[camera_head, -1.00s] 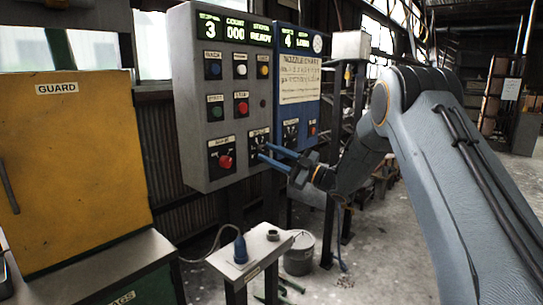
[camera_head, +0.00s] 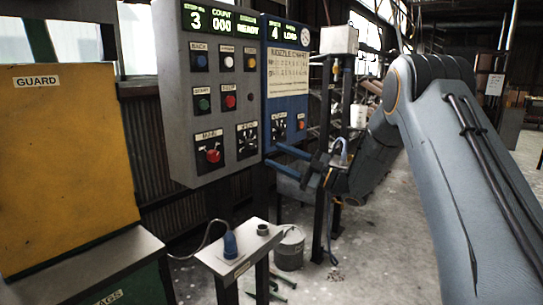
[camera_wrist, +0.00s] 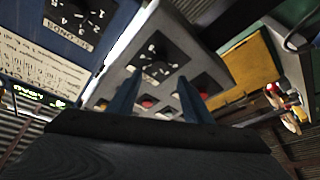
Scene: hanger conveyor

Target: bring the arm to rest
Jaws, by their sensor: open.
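My gripper (camera_head: 281,160) reaches in from the right in the head view, its two blue fingers spread apart and pointing left. It is open with nothing between the fingers. The fingertips are in front of the lower edges of the grey control panel (camera_head: 183,130) and the blue panel (camera_head: 281,85); I cannot tell the gap. In the wrist view the two blue fingers (camera_wrist: 157,95) point up toward the grey panel (camera_wrist: 150,20), with a black dial (camera_wrist: 155,57) beyond them and the blue panel at upper left. My arm is bent, its large links filling the right side.
A small stand (camera_head: 215,257) with a blue plug-like part (camera_head: 230,244) is below the panel. A grey bucket (camera_head: 289,248) stands on the floor beside it. A yellow guard (camera_head: 70,150) fills the left. Posts and a grey box (camera_head: 339,40) stand behind the gripper. Open floor (camera_head: 385,260) lies at centre right.

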